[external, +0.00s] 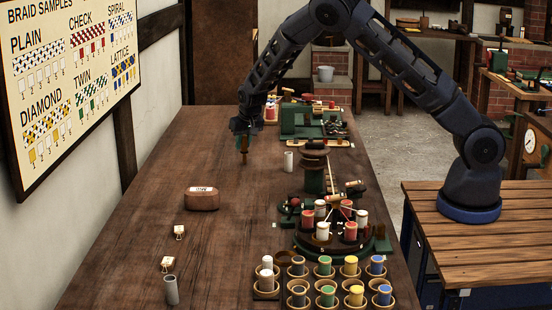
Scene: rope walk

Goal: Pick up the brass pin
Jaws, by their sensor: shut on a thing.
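My gripper (242,145) hangs above the far middle of the long dark wooden table (150,255), pointing down. It is shut on a small brownish upright piece, which looks like the brass pin (244,158). The pin's lower end sticks out below the fingers, and its upper part is hidden by them. The pin looks close to the tabletop, but I cannot tell whether it touches it.
A grey cylinder (289,162) stands right of my gripper. A braiding stand (314,180) with coloured bobbins and rows of bobbins in round cups (298,290) fill the right side. A brown block (202,199) and another grey cylinder (171,290) stand nearer. The table's left is mostly clear.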

